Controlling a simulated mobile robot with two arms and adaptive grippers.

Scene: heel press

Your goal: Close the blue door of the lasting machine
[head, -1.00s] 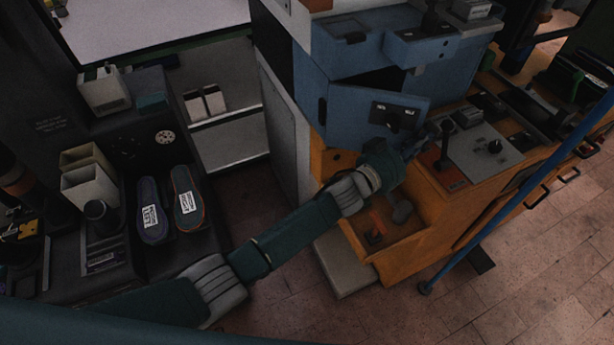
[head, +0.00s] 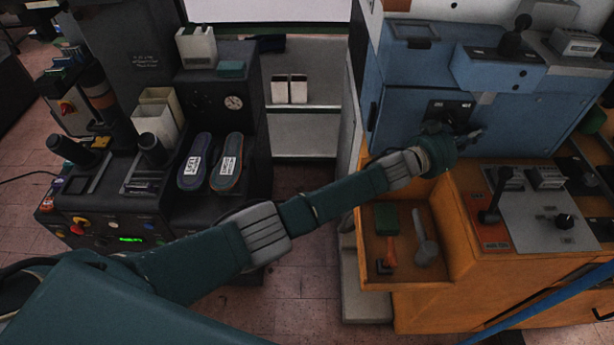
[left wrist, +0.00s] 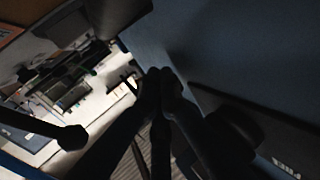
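The lasting machine (head: 520,110) has a blue upper body on an orange base. Its blue door (head: 398,112), with a black plate, stands roughly flush with the blue front in the head view; I cannot tell whether a small gap is left. My left gripper (head: 472,136) is at the lower right part of the door, over its face; contact cannot be made out. In the left wrist view its dark fingers (left wrist: 161,76) are together with nothing between them, beside a blue surface (left wrist: 225,60). My right gripper is not in view.
The orange base carries a control panel with a lever (head: 497,190) right of the gripper. An orange tray (head: 447,235) below my arm holds a green-headed brush and a grey tool. A dark heel press (head: 255,150) with two insoles stands at the left.

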